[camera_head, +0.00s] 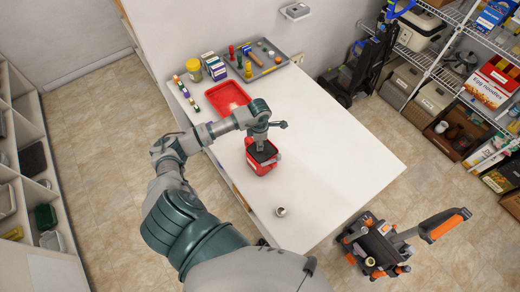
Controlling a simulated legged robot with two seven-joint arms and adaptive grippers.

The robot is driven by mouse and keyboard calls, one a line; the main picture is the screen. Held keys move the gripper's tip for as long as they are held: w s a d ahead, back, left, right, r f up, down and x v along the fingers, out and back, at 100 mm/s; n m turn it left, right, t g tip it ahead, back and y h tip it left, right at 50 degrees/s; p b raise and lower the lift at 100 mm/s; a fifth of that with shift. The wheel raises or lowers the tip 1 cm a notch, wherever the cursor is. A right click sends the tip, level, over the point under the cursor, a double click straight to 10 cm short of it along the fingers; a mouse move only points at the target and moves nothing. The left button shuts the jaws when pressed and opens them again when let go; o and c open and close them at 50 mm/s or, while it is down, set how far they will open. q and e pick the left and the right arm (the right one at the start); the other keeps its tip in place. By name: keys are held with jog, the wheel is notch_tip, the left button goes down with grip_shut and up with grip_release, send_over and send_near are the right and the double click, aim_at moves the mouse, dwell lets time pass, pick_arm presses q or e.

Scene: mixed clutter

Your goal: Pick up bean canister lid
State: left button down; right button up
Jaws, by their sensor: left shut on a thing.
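A red bean canister (260,168) stands on the white table, near its left long edge. Its top looks dark, and the lid (266,156) shows there only in part, under my gripper. My left gripper (261,147) points down onto the top of the canister, and its jaws are shut on the lid. The fingertips are small and partly hidden, so I cannot tell whether the lid is clear of the rim. My right gripper is out of view.
A red tray (228,97) lies behind the canister. A grey tray (286,59) with bottles and boxes is at the back. A small metallic cup (281,211) stands in front. The table's right half is clear. An orange-and-black machine (374,246) stands on the floor.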

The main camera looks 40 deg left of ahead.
pick_arm(q)
jog(key=shift+d+r+p, duration=0.1)
jog(key=shift+r+p, duration=0.75)
jog(key=shift+r, duration=0.7)
jog(key=shift+r+p, duration=1)
jog(key=shift+r, duration=0.9)
